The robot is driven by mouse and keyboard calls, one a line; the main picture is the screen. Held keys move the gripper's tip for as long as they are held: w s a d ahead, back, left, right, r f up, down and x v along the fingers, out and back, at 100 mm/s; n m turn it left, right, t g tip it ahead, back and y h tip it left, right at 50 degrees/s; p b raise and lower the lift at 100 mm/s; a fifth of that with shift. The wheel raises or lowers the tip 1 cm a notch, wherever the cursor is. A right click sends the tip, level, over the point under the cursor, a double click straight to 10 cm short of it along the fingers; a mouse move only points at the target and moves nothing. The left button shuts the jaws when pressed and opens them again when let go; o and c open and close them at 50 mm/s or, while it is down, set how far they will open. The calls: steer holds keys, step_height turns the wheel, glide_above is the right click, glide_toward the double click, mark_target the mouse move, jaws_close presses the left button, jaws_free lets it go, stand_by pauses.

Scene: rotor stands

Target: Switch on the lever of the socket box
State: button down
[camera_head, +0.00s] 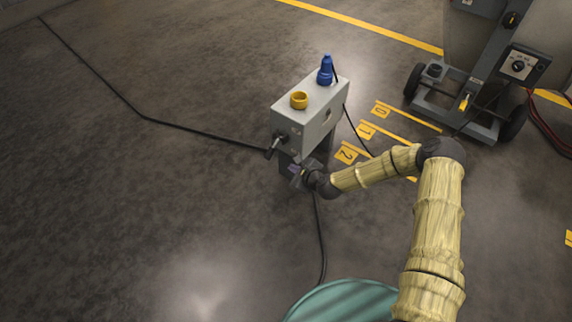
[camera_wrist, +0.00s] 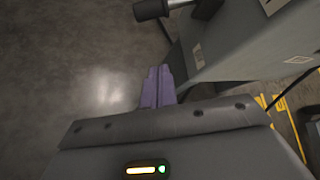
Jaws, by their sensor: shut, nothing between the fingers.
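The socket box (camera_head: 308,112) is a light grey box on a stand, with a yellow socket (camera_head: 299,100) and a blue plug (camera_head: 325,70) on top. Its lever (camera_head: 272,148) is a dark handle on the left end face, pointing down and outward. In the wrist view the lever (camera_wrist: 152,10) shows as a black cylindrical grip at the top, beside the grey box wall (camera_wrist: 235,45). My gripper (camera_head: 295,172) is below the lever, near the lower front of the box. In the wrist view its purple fingers (camera_wrist: 157,85) are together and empty, apart from the lever.
A black cable (camera_head: 200,133) runs across the floor to the box, and another (camera_head: 320,235) trails below it. Yellow numbered floor marks (camera_head: 365,130) lie right of the box. A wheeled cart (camera_head: 460,105) stands at the upper right.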

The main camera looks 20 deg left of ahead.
mark_target(274, 148)
steer(key=b+x, duration=0.5)
steer(key=x, duration=0.4)
steer(key=shift+s+a+r+b, duration=0.25)
steer(key=shift+a+r+b, duration=0.3)
steer(key=shift+r, duration=0.25)
steer(key=shift+s+a+r+b, duration=0.25)
steer(key=shift+a+r+b, duration=0.25)
steer(key=shift+r, duration=0.3)
